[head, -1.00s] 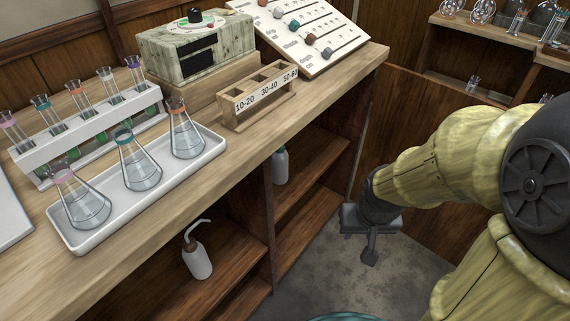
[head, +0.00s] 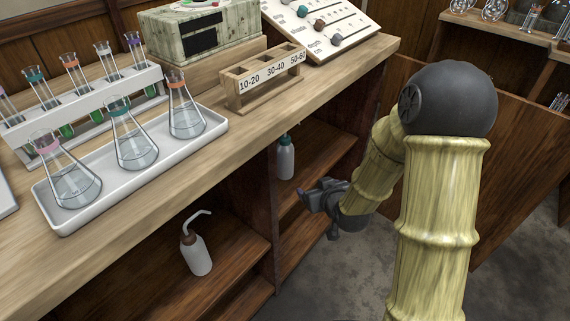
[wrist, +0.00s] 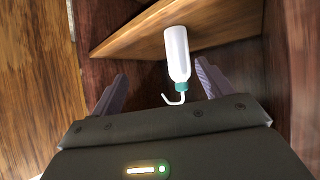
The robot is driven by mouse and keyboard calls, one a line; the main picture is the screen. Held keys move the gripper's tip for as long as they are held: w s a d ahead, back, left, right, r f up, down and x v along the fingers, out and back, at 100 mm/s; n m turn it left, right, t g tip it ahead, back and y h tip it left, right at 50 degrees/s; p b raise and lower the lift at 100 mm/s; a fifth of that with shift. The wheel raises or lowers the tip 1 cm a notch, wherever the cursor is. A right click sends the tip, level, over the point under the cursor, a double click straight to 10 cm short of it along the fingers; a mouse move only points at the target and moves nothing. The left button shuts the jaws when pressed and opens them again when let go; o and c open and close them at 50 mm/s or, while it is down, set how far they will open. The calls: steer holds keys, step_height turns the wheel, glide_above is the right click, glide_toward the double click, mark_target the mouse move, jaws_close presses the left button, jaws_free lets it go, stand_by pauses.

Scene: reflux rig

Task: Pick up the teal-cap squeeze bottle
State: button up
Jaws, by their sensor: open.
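The teal-cap squeeze bottle (head: 286,158) stands upright on a shelf under the bench, in the right compartment. It has a white body. The wrist view shows the same bottle (wrist: 177,54) with its teal cap and bent white spout toward me, between the lines of my two fingers. My gripper (head: 318,200) is in front of that compartment, to the right of and below the bottle in the head view. In the wrist view my gripper (wrist: 160,85) is open and empty, its fingers apart on either side, and the bottle lies beyond the fingertips.
A brown-cap squeeze bottle (head: 196,252) stands on the left compartment's shelf. An upright divider (head: 262,200) separates the compartments. The benchtop above holds a white tray (head: 140,183) with flasks, a test-tube rack (head: 92,108) and a labelled wooden block (head: 262,92). Open floor lies before the shelves.

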steer(key=w+a+f+t+y+b, duration=0.2)
steer(key=w+a+t+b, duration=0.1)
steer(key=t, duration=0.3)
steer(key=shift+w+a, duration=0.15)
steer(key=shift+a, duration=0.65)
